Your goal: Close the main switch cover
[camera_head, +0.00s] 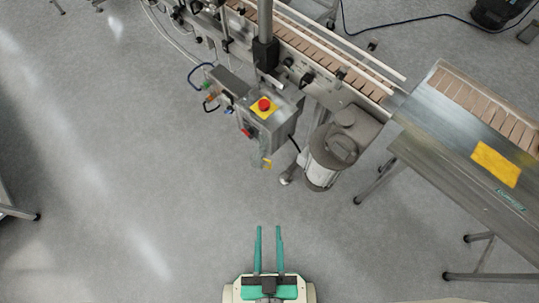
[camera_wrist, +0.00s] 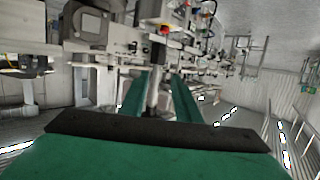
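A grey metal control box (camera_head: 268,118) hangs at the side of the conveyor in the head view. On it are a red emergency button on a yellow plate (camera_head: 264,105), a small red switch part (camera_head: 247,132) and a yellow piece (camera_head: 266,163) at its lower edge. I cannot tell which part is the main switch cover or how it stands. My gripper (camera_head: 269,228) points toward the box from below, well apart from it. Its two green fingers are parallel with a gap between them, and nothing is held. In the wrist view my gripper (camera_wrist: 160,78) also shows empty.
The conveyor (camera_head: 325,40) runs along the top behind the box. A cylindrical motor unit (camera_head: 333,150) stands right of the box. A metal table with a yellow label (camera_head: 495,163) is at the right. The grey floor (camera_head: 150,200) is free at left.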

